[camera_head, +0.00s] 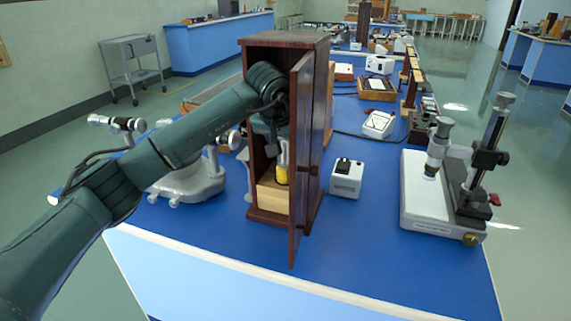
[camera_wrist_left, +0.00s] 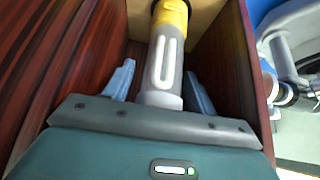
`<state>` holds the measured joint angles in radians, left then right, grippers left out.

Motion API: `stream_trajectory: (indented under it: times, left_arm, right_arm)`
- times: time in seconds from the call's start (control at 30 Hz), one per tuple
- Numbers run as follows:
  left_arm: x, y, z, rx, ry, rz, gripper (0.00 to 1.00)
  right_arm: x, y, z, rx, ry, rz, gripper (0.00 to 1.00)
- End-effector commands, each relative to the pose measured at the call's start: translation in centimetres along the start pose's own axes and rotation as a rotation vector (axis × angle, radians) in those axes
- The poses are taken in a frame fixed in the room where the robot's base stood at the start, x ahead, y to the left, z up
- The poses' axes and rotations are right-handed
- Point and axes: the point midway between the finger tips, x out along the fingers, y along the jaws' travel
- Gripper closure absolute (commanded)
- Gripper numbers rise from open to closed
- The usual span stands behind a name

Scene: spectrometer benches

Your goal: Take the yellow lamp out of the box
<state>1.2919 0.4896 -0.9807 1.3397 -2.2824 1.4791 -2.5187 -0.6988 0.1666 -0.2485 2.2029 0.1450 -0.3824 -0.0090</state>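The box (camera_head: 290,39) is a tall dark-red wooden cabinet on the blue bench, its door (camera_head: 301,150) swung open at the right. The yellow lamp (camera_head: 282,176) stands upright inside on a light wooden block (camera_head: 272,196). It has a yellow part and a grey body with a bright elongated loop, clear in the left wrist view (camera_wrist_left: 164,65). My left arm reaches in through the open front. My left gripper (camera_wrist_left: 159,72) is open, a finger on each side of the grey body, with visible gaps. The head view mostly hides its fingers. My right gripper is not in view.
A small white device (camera_head: 347,178) stands just right of the door. A microscope-like instrument (camera_head: 430,195) stands at the right bench end, and a grey instrument (camera_head: 190,182) left of the box. Blue bench top is clear at the front right. The box walls are close around my gripper.

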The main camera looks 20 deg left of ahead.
Motion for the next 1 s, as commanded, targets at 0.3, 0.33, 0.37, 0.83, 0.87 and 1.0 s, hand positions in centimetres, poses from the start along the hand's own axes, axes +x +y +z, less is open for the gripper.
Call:
stream_trajectory:
  times: [0.3,0.33,0.37,0.83,0.87,1.0]
  left_arm:
    - [-0.03,-0.02,0.01,0.000,0.000,0.000,0.70]
    - [-0.03,-0.02,0.01,0.000,0.000,0.000,0.72]
    - [-0.03,-0.03,0.01,0.000,0.000,0.000,0.75]
    - [-0.10,-0.03,-0.06,-0.001,0.001,0.000,1.00]
    - [-0.10,-0.03,-0.06,-0.001,0.001,0.000,1.00]
    - [-0.21,-0.02,-0.11,-0.001,0.002,0.000,1.00]
  right_arm:
    - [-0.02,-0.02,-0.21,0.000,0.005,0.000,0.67]
    - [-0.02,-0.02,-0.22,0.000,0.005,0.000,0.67]
    - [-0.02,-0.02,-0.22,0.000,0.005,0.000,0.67]
    - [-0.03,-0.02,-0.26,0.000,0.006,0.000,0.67]
    - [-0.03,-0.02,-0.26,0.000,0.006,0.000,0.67]
    - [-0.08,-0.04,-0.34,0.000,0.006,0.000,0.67]
